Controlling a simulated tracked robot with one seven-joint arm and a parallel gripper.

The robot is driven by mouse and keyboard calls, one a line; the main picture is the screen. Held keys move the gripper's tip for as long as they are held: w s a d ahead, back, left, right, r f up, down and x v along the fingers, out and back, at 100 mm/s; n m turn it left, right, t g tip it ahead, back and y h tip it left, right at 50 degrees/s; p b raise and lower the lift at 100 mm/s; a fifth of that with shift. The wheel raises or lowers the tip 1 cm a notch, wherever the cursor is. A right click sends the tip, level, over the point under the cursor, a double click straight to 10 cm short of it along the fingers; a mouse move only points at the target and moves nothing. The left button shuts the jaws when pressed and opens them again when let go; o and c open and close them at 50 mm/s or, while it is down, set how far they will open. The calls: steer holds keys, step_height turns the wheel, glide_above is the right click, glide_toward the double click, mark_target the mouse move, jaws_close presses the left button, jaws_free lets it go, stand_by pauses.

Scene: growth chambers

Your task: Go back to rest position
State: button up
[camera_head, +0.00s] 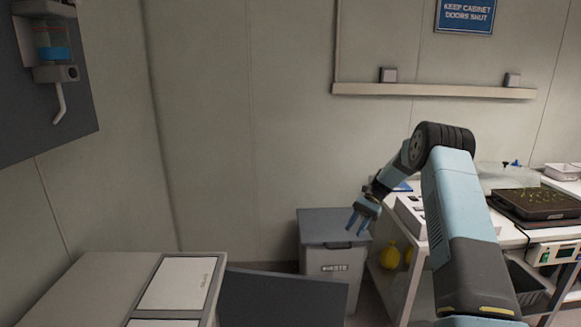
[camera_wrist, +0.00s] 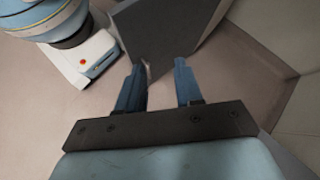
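My gripper (camera_head: 354,222) hangs at the end of my raised, bent arm in the head view, in front of the wall and near the waste bin. In the wrist view my gripper (camera_wrist: 160,82) has its two blue fingers apart with a gap between them. No object sits between the fingers. The floor and a dark grey panel lie beyond the fingertips.
A waste bin (camera_head: 333,262) with a grey lid stands by the wall. A white cabinet (camera_head: 120,290) with a dark open door (camera_head: 283,298) is at lower left. A bench at right carries a dark seedling tray (camera_head: 537,203). A dispenser (camera_head: 54,45) hangs at upper left.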

steer(key=s+a+r+n+t+h, duration=0.1)
steer(key=s+r+n+t+h, duration=0.15)
steer(key=s+r, duration=0.85)
steer(key=s+a+r+n+t+h, duration=0.1)
steer(key=s+r+t+h, duration=0.2)
steer(key=s+r, duration=0.8)
steer(key=s+d+r+n+t+h, duration=0.1)
steer(key=s+r+n+t, duration=0.1)
steer(key=s, duration=1)
steer(key=s+d+r+n+t+h, duration=0.1)
steer(key=s+r+t, duration=0.4)
steer(key=s, duration=0.6)
steer(key=shift+s+r+n, duration=0.35)
steer(key=shift+r, duration=0.3)
steer(key=shift+s, duration=0.1)
